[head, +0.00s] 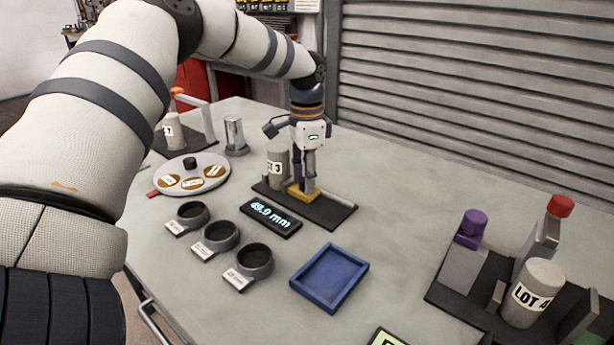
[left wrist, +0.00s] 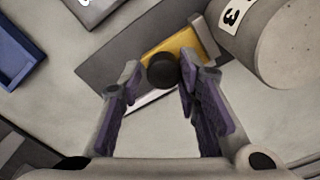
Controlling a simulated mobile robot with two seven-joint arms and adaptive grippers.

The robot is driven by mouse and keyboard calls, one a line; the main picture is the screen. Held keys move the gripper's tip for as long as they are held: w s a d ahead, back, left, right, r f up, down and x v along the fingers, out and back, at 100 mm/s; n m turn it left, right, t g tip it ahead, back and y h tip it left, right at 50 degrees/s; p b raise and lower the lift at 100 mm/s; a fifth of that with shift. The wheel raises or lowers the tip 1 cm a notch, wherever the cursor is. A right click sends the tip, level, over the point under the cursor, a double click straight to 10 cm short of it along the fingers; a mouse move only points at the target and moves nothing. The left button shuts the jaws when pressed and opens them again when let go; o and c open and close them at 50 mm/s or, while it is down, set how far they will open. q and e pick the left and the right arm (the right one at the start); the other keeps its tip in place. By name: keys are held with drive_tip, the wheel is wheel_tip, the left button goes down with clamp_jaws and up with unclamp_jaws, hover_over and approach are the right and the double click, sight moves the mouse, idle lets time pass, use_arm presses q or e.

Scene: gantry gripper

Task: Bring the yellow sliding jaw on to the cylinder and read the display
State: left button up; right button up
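The yellow sliding jaw (head: 303,193) sits on a dark base plate (head: 333,211) in the head view. In the left wrist view the yellow jaw (left wrist: 172,49) carries a black knob (left wrist: 163,70) and a grey end block (left wrist: 205,40) facing the cylinder. The grey cylinder (head: 276,158), marked 3, stands upright beside it; it also shows in the left wrist view (left wrist: 285,48). I cannot tell whether block and cylinder touch. My left gripper (left wrist: 160,70) is open, fingers either side of the knob, with a gap on the left. The display (head: 270,217) seems to read 49.9 mm; its first digits are unclear.
Three dark round cups (head: 221,236) stand in a row at the front left. A blue tray (head: 329,277) lies in front. A rack (head: 462,295) with a LOT-labelled cylinder (head: 532,292) and purple- and red-topped blocks is at the right. A round tray (head: 191,172) is at the left.

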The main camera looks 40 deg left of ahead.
use_arm(q)
drive_tip(key=r, duration=0.2)
drive_tip(key=w+r, duration=0.1)
drive_tip(key=r, duration=0.5)
drive_tip(key=shift+w+a+r, duration=0.1)
drive_tip(key=shift+w+a, duration=0.2)
wheel_tip(320, 180, up, 4)
hover_over(304, 182)
drive_tip(key=shift+w, duration=0.35)
